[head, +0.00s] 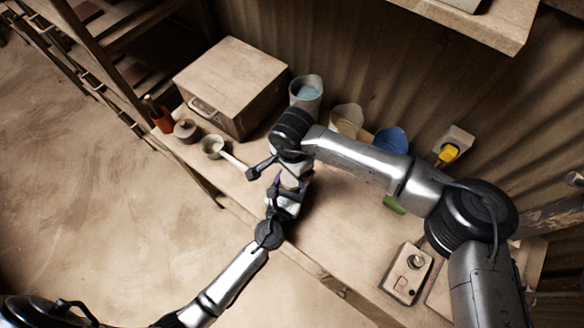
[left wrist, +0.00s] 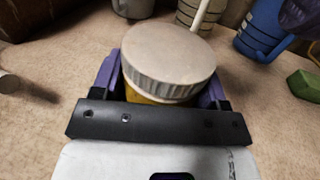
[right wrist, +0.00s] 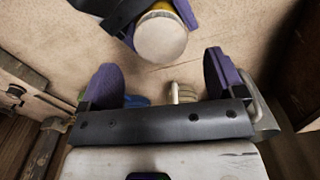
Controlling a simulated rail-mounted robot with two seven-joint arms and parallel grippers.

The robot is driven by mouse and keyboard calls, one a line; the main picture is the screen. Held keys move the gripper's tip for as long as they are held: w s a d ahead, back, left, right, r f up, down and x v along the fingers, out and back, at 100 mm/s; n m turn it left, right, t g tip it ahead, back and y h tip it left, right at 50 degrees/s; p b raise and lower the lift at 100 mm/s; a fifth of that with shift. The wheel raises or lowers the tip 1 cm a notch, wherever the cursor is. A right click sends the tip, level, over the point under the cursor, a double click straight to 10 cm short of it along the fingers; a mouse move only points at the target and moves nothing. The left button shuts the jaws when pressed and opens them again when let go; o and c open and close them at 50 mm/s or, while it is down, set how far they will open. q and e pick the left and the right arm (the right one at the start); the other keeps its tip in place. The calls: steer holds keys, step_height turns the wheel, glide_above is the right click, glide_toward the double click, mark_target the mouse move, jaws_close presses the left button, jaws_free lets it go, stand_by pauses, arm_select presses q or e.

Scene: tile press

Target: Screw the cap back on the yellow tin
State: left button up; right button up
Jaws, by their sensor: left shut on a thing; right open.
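The yellow tin (left wrist: 155,93) is upright between the purple fingers of my left gripper (head: 285,193), which is shut on it. A pale cap (left wrist: 168,55) with a ribbed rim covers the top of the tin; I cannot tell how tightly it sits. The cap also shows from above in the right wrist view (right wrist: 160,38). My right gripper (right wrist: 163,65) is open and empty. Its fingers are close to the cap but not around it. In the head view the right arm and the grippers partly hide the tin.
A wooden box (head: 235,75) stands at the back left of the bench, with a small cup (head: 212,147) before it. A control box (head: 405,272) sits at the right.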

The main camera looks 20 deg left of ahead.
mark_target(292, 184)
steer(key=shift+c, duration=0.3)
steer(key=shift+r+n, duration=0.6)
steer(key=shift+n, duration=0.4)
step_height(292, 184, up, 2)
steer(key=n, duration=0.4)
steer(key=shift+r, duration=0.15)
steer(key=shift+f, duration=4)
steer(key=shift+c, duration=0.2)
steer(key=c, duration=0.9)
steer(key=m, duration=0.6)
